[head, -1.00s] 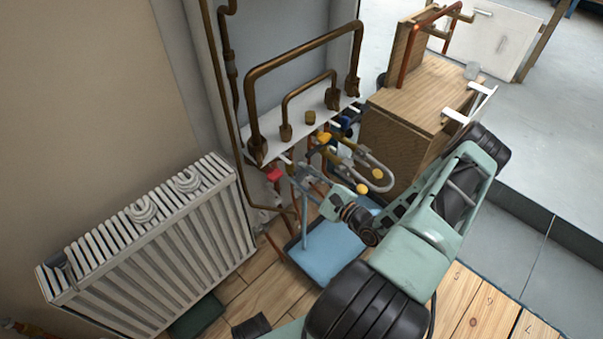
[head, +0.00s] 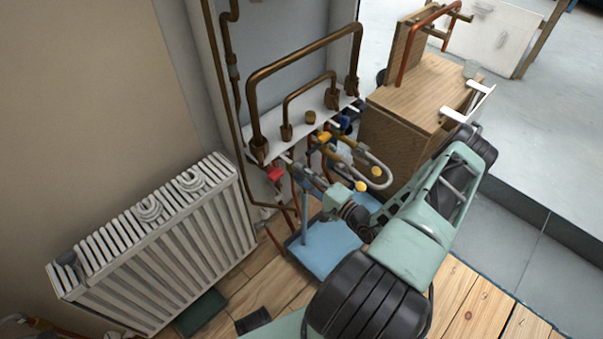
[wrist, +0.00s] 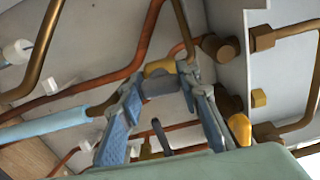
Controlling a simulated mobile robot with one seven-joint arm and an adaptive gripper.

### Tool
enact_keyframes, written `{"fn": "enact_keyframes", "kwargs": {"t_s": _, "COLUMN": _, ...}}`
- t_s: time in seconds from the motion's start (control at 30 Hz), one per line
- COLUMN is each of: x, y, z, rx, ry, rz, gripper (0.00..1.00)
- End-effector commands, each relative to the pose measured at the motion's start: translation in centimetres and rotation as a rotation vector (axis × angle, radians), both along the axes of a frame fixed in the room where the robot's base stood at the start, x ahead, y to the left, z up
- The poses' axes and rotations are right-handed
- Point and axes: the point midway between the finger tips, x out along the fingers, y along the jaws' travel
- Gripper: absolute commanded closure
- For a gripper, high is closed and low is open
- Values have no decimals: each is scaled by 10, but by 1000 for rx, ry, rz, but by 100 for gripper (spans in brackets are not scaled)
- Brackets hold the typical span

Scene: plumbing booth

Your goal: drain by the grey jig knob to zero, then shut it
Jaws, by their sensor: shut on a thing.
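The grey jig knob (wrist: 158,86) shows in the wrist view as a short grey cylinder between the fingertips, in front of a brass-coloured fitting. My gripper (wrist: 161,82) is shut on it, one blue-grey finger on each side. In the head view my gripper (head: 306,173) reaches in at the pipework below the white shelf, and the fingers hide the knob there. I can make out no gauge reading in either view, and cannot tell how far the knob is turned.
A light blue tube (wrist: 45,126) lies left of the fingers in the wrist view. A yellow handle (wrist: 240,129) is close to the right finger. Copper pipes cross behind. A blue tray (head: 326,254) is below; a white radiator (head: 155,245) stands left, a wooden box (head: 400,125) right.

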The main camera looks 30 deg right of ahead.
Motion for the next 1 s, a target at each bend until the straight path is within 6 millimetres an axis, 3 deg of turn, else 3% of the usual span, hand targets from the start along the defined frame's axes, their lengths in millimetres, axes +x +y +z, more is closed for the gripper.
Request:
{"fn": "enact_keyframes", "kwargs": {"t_s": 0.67, "x": -1, "y": -1, "z": -1, "rx": -57, "ry": -19, "rz": -1, "gripper": 93}}
{"fn": "enact_keyframes", "kwargs": {"t_s": 0.7, "x": -1, "y": -1, "z": -1, "rx": -57, "ry": -19, "rz": -1, "gripper": 66}}
{"fn": "enact_keyframes", "kwargs": {"t_s": 0.83, "x": 0, "y": -1, "z": -1, "rx": -57, "ry": -20, "rz": -1, "gripper": 51}}
{"fn": "enact_keyframes", "kwargs": {"t_s": 1.0, "x": 0, "y": 0, "z": -1, "rx": -56, "ry": -19, "rz": -1, "gripper": 51}}
